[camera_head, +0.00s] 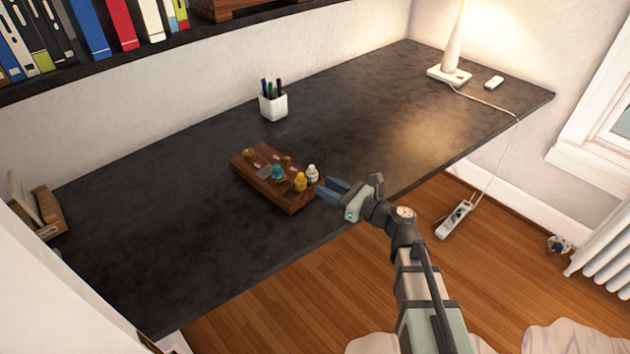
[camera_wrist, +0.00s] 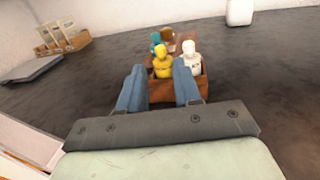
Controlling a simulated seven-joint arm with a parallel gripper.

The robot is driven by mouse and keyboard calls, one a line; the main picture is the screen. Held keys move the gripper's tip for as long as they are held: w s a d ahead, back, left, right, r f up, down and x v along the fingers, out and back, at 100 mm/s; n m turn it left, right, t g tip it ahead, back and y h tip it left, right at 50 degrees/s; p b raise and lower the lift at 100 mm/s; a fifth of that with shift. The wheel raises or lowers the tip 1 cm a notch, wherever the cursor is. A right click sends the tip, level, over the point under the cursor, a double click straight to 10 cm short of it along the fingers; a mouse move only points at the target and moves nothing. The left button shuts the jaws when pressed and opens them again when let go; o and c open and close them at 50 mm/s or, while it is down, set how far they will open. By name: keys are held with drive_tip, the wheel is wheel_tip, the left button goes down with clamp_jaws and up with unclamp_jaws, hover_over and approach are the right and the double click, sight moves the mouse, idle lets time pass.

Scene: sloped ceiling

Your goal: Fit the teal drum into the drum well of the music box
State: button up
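The music box (camera_head: 272,195) is a brown wooden box on the dark desk; its near end shows in the wrist view (camera_wrist: 181,89). A teal piece (camera_head: 278,172), which looks like the drum, is on its top; part of it shows in the wrist view (camera_wrist: 155,39) behind a yellow figure (camera_wrist: 163,62). I cannot tell whether it sits in a well. The yellow figure and a white figure (camera_wrist: 190,57) stand at the near end. My gripper (camera_head: 325,189) is at that end, its blue fingers (camera_wrist: 160,86) apart with nothing between them.
A white pen cup (camera_head: 273,106) stands behind the box. A lamp (camera_head: 450,74) is at the far right of the desk, and a wooden holder (camera_head: 46,212) is at the left. The desk (camera_head: 170,240) is clear around the box.

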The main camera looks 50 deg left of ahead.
drive_tip(key=shift+v, duration=1.25)
drive_tip(key=w+d+f+n+t+h, duration=0.1)
drive_tip(key=w+d+f+n+h, duration=0.25)
drive_tip(key=d+f, duration=0.45)
drive_tip(key=w+d+f+n+t+h, duration=0.25)
drive_tip(key=w+d+f, duration=0.25)
drive_tip(key=d, duration=0.6)
drive_tip(key=w+d+f+n+t+h, duration=0.1)
drive_tip(key=w+d+f+n+h, duration=0.35)
drive_tip(key=d, duration=0.55)
drive_tip(key=d+f+n+h, duration=0.3)
drive_tip(key=d+f, duration=0.1)
drive_tip(key=d, duration=1.1)
drive_tip(key=d+f+n+h, duration=0.2)
drive_tip(key=d+f+h, duration=0.25)
drive_tip(key=d, duration=1.05)
drive_tip(key=s+f+g, duration=0.3)
drive_tip(key=s+f, duration=0.7)
drive_tip(key=s, duration=0.5)
drive_tip(key=s+f+g, duration=0.4)
drive_tip(key=s+f, duration=0.7)
drive_tip(key=s, duration=0.4)
drive_tip(key=shift+s+d, duration=0.25)
drive_tip(key=shift+s, duration=0.05)
drive_tip(key=shift+g, duration=0.25)
